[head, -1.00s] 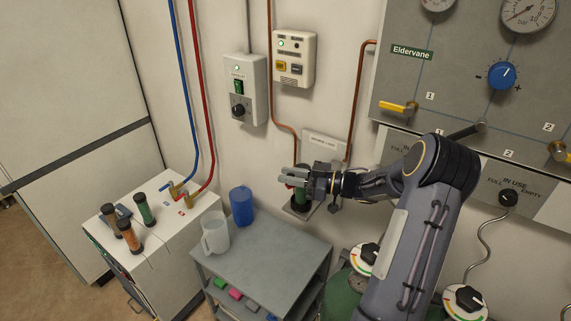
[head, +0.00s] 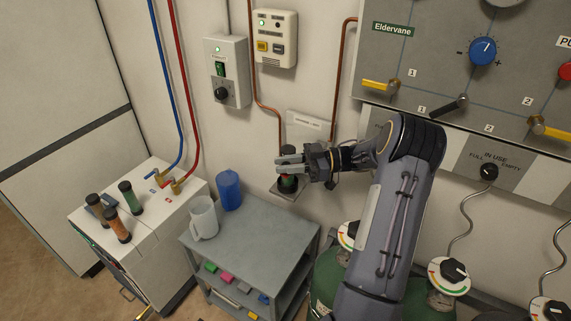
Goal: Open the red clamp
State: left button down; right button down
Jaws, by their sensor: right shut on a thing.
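My right gripper (head: 280,168) reaches in from the right, beside the wall. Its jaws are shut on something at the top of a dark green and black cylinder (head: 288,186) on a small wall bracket. A little red (head: 284,180) shows just under the fingers; this looks like the red clamp. The fingers hide most of the clamp, so I cannot tell whether it is open or closed. My left gripper is not in view.
A grey cart (head: 245,240) with a clear jug (head: 203,218) and a blue cup (head: 229,190) stands below the gripper. A white cabinet (head: 150,220) stands left. Green gas cylinders (head: 325,285) stand below my right arm. A valve panel (head: 430,75) is at upper right.

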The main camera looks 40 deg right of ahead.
jog(key=shift+r, duration=0.1)
jog(key=c, duration=1.3)
grip_release()
jog(key=shift+r, duration=0.25)
notch_tip(320, 180, up, 3)
jog(key=shift+f+b, duration=0.15)
jog(key=shift+b, duration=0.7)
jog(key=s+a+r+b, duration=0.1)
jog(key=s+a+r, duration=0.3)
jog(key=s+r, duration=0.1)
jog(key=s+a+r+b, duration=0.2)
jog(key=s+a+r, duration=0.2)
jog(key=s+a, duration=0.1)
jog(key=shift+s+a+r, duration=0.15)
jog(key=shift+s+r, duration=0.05)
jog(key=shift+r, duration=0.15)
